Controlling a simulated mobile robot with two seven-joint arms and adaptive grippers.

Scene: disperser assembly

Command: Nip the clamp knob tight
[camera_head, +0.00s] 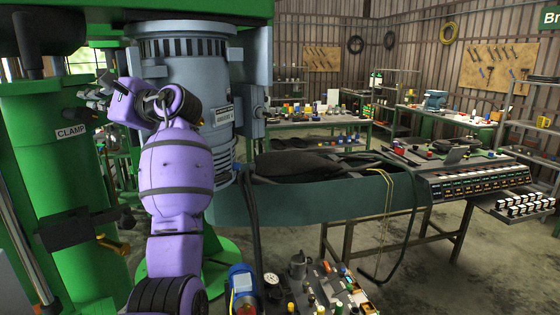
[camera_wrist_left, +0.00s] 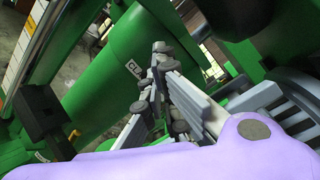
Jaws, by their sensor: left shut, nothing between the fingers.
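The green column (camera_head: 45,180) at the left carries a label (camera_head: 71,131) reading CLAMP. A dark block (camera_head: 75,229) is fixed on the column below the label, with a small black round knob (camera_head: 126,218) by its right end. I cannot tell for certain whether this is the clamp knob. My left gripper (camera_head: 93,98) is above and right of the label, with its fingers pointing left. In the left wrist view the gripper (camera_wrist_left: 153,78) is shut and empty in front of the column (camera_wrist_left: 110,70), partly covering the label. My right gripper is not in view.
A brass-coloured lever (camera_head: 113,245) sticks out below the dark block. A grey motor housing (camera_head: 185,75) stands right of my gripper. A teal trough (camera_head: 330,200) extends rightward from the machine. A low bench with small parts (camera_head: 335,290) is at the bottom.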

